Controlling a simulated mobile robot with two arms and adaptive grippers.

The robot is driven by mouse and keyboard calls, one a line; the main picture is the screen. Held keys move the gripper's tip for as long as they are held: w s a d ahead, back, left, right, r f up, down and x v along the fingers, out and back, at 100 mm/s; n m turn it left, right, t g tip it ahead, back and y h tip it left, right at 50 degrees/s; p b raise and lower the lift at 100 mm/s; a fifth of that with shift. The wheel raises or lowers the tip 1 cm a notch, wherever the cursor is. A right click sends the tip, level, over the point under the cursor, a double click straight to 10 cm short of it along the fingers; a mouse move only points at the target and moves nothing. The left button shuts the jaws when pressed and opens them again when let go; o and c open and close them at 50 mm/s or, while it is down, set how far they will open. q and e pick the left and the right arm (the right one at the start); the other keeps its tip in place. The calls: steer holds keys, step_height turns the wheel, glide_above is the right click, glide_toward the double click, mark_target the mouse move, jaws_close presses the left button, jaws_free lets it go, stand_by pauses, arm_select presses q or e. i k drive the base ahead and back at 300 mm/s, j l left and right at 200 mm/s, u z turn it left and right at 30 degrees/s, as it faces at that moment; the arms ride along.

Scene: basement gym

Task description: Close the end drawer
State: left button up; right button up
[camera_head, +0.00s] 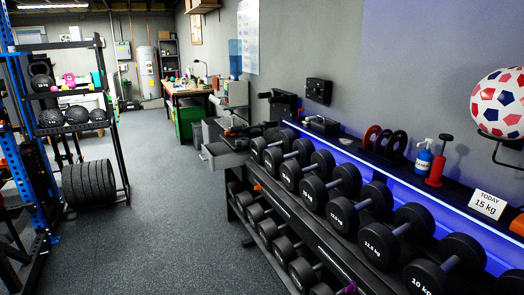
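The end drawer (222,155) is a light grey drawer at the far end of the dumbbell rack. It stands pulled out to the left over the aisle floor, so it is open. Its inside is too small to make out. Grey cabinet parts (237,142) and dark fittings stand just behind and above it. Neither of my grippers shows in the head view.
The long rack of black dumbbells (335,195) fills the right side. A shelving rack with balls and plates (90,184) stands on the left. The dark floor aisle (165,235) between them is clear. A workbench (185,92) and green bin (187,120) stand beyond the drawer.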

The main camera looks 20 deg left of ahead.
mark_target(224, 154)
steer(key=u, duration=1.2)
steer(key=i+j+z, duration=0.2)
steer(key=i, duration=0.35)
steer(key=i+j+z, duration=0.2)
steer(key=i+j, duration=0.15)
steer(key=i, duration=0.15)
steer(key=i+j+z, duration=0.2)
steer(key=i+j, duration=0.2)
steer(key=i, duration=0.1)
